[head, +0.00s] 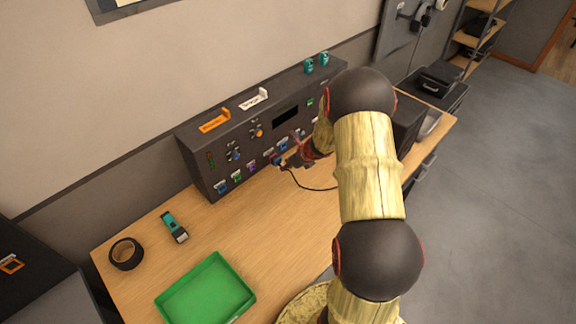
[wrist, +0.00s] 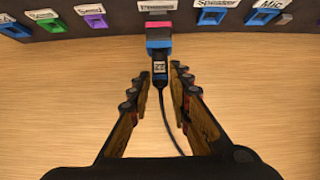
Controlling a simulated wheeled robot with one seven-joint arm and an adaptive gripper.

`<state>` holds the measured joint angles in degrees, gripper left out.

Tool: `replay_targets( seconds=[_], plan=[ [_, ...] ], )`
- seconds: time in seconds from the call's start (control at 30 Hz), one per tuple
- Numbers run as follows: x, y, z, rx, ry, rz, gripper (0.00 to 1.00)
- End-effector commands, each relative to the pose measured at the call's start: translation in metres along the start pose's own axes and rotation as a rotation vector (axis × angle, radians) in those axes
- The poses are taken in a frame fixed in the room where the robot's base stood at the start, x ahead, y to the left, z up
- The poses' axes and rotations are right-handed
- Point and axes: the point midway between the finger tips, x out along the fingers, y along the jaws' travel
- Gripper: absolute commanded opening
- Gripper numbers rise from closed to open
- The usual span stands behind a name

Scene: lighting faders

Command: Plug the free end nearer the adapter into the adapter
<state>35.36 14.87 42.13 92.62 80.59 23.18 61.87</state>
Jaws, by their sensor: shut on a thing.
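My gripper (wrist: 158,76) is shut on a black cable plug (wrist: 160,70) with a small pale label, one finger on each side of it. The plug points at the panel, and its black cable (wrist: 166,115) trails back under the gripper. Directly in front of the plug is a block with a blue near part and a pink-red far part, seemingly the adapter (wrist: 158,42), at the panel face below a grey label. The plug's tip meets or nearly meets the blue part; I cannot tell how deep it sits. In the head view my arm partly hides my gripper (head: 296,159).
The dark panel box (head: 198,160) stands against the wall, with coloured, labelled ports along its lower front. A green tray (head: 207,291), a black tape roll (head: 126,254) and a teal tool (head: 174,227) lie on the wooden desk (head: 262,222). The desk before the panel is mostly clear.

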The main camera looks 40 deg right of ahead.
Motion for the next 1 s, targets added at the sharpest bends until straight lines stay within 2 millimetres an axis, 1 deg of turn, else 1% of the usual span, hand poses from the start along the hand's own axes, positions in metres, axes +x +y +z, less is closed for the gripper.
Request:
replay_targets(
  seconds=[0.03,0.27,0.3,0.63,0.9,1.0],
  plan=[
    [-0.0005,-0.0007,0.004,-0.002,-0.006,-0.001,0.0],
    [-0.0006,-0.0008,0.005,-0.003,-0.007,-0.001,0.0],
    [-0.0007,-0.0009,0.0051,-0.003,-0.007,-0.001,0.21],
    [-0.0004,-0.0005,0.0027,-0.001,-0.004,-0.001,0.4],
    [-0.0003,-0.0003,0.0017,-0.001,-0.002,0.0,0.41],
    [-0.0034,-0.0005,0.0019,-0.001,-0.003,-0.001,0.41]
  ],
)
